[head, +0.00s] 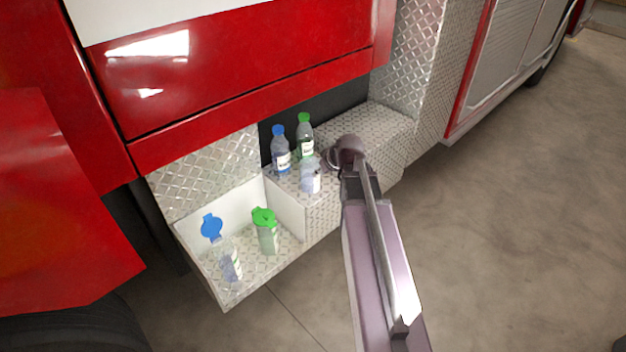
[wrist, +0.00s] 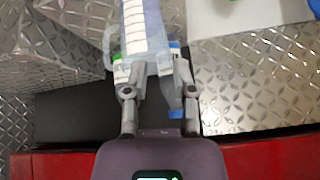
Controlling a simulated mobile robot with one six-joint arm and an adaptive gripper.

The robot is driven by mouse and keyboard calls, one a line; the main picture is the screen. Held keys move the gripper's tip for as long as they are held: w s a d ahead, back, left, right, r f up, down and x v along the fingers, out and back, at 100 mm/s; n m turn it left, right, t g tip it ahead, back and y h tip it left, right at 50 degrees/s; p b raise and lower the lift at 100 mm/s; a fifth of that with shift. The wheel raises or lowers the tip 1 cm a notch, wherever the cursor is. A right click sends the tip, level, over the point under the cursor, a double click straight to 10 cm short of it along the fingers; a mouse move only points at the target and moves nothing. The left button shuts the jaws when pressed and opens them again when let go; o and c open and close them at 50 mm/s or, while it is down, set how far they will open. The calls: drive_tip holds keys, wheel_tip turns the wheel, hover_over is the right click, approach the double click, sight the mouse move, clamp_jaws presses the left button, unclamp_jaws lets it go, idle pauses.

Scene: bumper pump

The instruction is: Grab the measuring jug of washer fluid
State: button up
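A clear measuring jug (head: 311,178) with a pale bluish tint and white markings stands on the upper diamond-plate step. In the wrist view the jug (wrist: 140,28) shows its white scale and a handle at its left, just ahead of my fingertips. My gripper (head: 330,160) is right beside it, at its right and rear in the head view. In the wrist view my gripper (wrist: 150,72) has its two fingers spread apart, with the jug's near end at the gap. I see no firm grip; finger contact is unclear.
A blue-capped bottle (head: 281,152) and a green-capped bottle (head: 305,140) stand behind the jug. A white-walled recess (head: 289,212) lower left holds a blue-lidded container (head: 229,262) and a green-lidded container (head: 267,238). The red truck body (head: 240,65) overhangs the step.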

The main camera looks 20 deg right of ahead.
drive_tip(key=w+d+t+b, duration=0.1)
drive_tip(key=w+d+t, duration=0.1)
drive_tip(key=d, duration=0.6)
drive_tip(key=shift+w+d+r+h, duration=0.25)
drive_tip(key=shift+w+r+h, duration=0.05)
drive_tip(key=shift+r+h, duration=0.15)
drive_tip(key=shift+f, duration=0.1)
drive_tip(key=b+x, duration=0.6)
drive_tip(key=x, duration=0.2)
drive_tip(key=shift+w, duration=0.35)
drive_tip(key=shift+w+a+f, duration=0.1)
drive_tip(key=shift+f, duration=0.05)
drive_tip(key=shift+b+x, duration=2)
drive_tip(key=shift+x, duration=0.5)
drive_tip(key=shift+a, duration=0.1)
clamp_jaws()
